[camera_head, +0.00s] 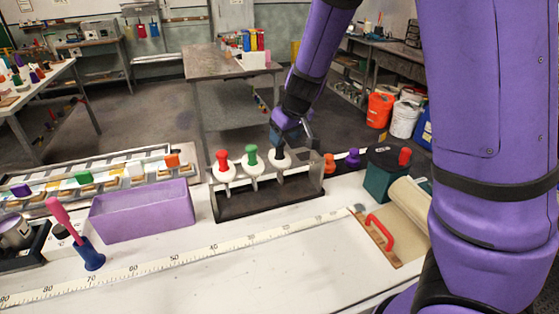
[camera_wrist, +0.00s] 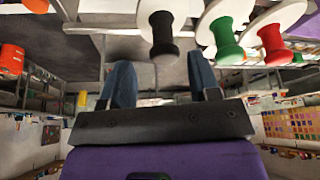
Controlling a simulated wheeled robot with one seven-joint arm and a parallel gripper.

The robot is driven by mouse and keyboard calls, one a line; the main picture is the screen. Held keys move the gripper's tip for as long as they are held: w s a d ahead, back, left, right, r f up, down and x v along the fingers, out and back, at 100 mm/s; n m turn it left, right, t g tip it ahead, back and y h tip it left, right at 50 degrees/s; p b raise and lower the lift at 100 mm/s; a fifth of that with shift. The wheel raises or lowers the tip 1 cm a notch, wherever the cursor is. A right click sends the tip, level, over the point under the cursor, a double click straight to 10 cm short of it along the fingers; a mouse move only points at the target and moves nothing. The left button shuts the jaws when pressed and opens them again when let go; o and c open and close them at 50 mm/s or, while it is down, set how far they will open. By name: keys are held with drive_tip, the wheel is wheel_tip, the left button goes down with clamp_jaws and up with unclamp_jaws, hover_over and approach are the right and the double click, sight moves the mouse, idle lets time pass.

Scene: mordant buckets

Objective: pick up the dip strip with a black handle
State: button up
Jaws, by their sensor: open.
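The dip strip with a black handle (camera_wrist: 163,38) hangs from a white disc at the right end of a dark rack (camera_head: 268,203); its handle also shows in the head view (camera_head: 279,156). A green-handled strip (camera_head: 250,155) and a red-handled strip (camera_head: 222,161) stand to its left in the same rack. My gripper (camera_head: 291,137) is open and empty, close above the black handle in the head view. In the wrist view, its two blue fingers (camera_wrist: 161,80) sit to either side of the handle's line, and the handle appears apart from them.
A purple bin (camera_head: 142,212) stands left of the rack, with a blue holder (camera_head: 89,254) nearby. A measuring tape (camera_head: 210,248) crosses the bench front.

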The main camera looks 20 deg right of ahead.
sight(280, 163)
drive_tip(key=shift+x, duration=2.65)
drive_tip(key=shift+s+a, duration=0.15)
drive_tip(key=shift+a, duration=0.05)
drive_tip(key=c, duration=1)
